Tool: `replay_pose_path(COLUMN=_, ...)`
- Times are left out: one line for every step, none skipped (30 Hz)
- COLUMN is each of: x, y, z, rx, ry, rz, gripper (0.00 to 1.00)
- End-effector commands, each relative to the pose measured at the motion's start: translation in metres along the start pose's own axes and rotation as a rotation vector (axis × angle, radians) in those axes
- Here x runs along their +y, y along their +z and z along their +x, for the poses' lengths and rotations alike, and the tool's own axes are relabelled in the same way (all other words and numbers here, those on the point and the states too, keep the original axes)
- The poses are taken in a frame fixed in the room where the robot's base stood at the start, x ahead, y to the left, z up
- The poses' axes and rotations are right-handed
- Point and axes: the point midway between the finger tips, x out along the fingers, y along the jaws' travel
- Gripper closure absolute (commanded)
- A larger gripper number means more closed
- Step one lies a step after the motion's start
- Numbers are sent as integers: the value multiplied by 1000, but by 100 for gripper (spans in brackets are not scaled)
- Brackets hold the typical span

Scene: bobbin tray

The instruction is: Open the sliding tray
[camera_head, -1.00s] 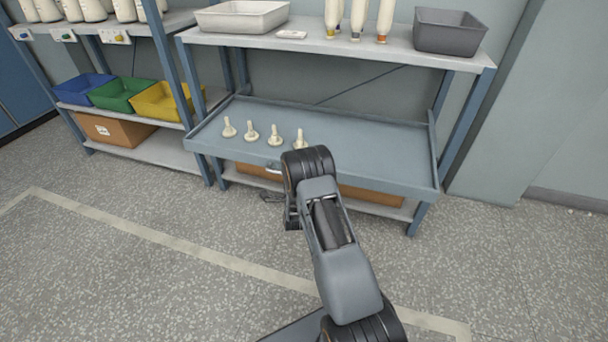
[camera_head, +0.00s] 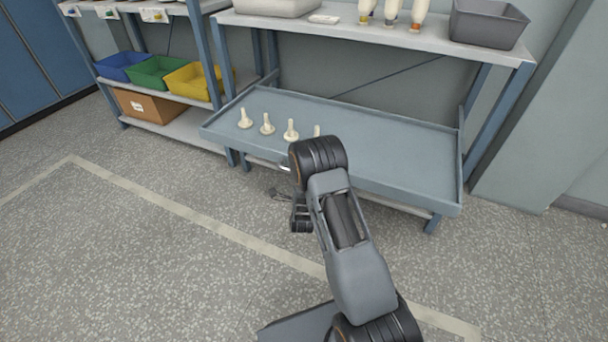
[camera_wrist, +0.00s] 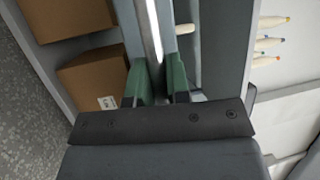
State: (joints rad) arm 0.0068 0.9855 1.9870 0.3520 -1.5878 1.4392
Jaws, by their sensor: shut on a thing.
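The sliding tray (camera_head: 400,150) is a wide, shallow blue-grey tray with low rims. It projects from the middle level of the rack. Several cream bobbins (camera_head: 267,126) stand in a row at its left; one is partly hidden by my arm. A pale metal bar handle (camera_head: 270,161) runs along the tray's front. In the wrist view, my gripper (camera_wrist: 160,78) has its green-padded fingers on either side of the handle (camera_wrist: 150,35) and is shut on it. In the head view, my wrist covers the grip.
The shelf above holds a grey bin (camera_head: 487,24), a pale bin (camera_head: 276,5) and several upright bobbins (camera_head: 390,13). Blue, green and yellow bins (camera_head: 196,82) and a cardboard box (camera_head: 148,105) stand on the left rack. The floor in front is clear, with a tape line (camera_head: 200,227).

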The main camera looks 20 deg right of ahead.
Motion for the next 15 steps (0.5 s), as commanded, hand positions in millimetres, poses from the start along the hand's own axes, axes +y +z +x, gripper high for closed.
replay_pose_path(x=0, y=0, z=0, rx=1, ry=0, rz=0, gripper=100)
replay_pose_path(x=0, y=0, z=0, rx=1, ry=0, rz=0, gripper=81)
replay_pose_path(x=0, y=0, z=0, rx=1, ry=0, rz=0, gripper=77)
replay_pose_path(x=0, y=0, z=0, rx=1, ry=0, rz=0, gripper=75)
replay_pose_path(x=0, y=0, z=0, rx=1, ry=0, rz=0, gripper=72)
replay_pose_path(x=0, y=0, z=0, rx=1, ry=0, rz=0, gripper=68)
replay_pose_path(x=0, y=0, z=0, rx=1, ry=0, rz=0, gripper=65)
replay_pose_path(x=0, y=0, z=0, rx=1, ry=0, rz=0, gripper=62)
replay_pose_path(x=0, y=0, z=0, rx=1, ry=0, rz=0, gripper=59)
replay_pose_path(x=0, y=0, z=0, rx=0, ry=0, rz=0, gripper=59)
replay_pose_path(x=0, y=0, z=0, rx=1, ry=0, rz=0, gripper=59)
replay_pose_path(x=0, y=0, z=0, rx=0, ry=0, rz=0, gripper=59)
replay_pose_path(x=0, y=0, z=0, rx=0, ry=0, rz=0, gripper=59)
replay_pose_path(x=0, y=0, z=0, rx=0, ry=0, rz=0, gripper=59)
replay_pose_path(x=0, y=0, z=0, rx=0, ry=0, rz=0, gripper=59)
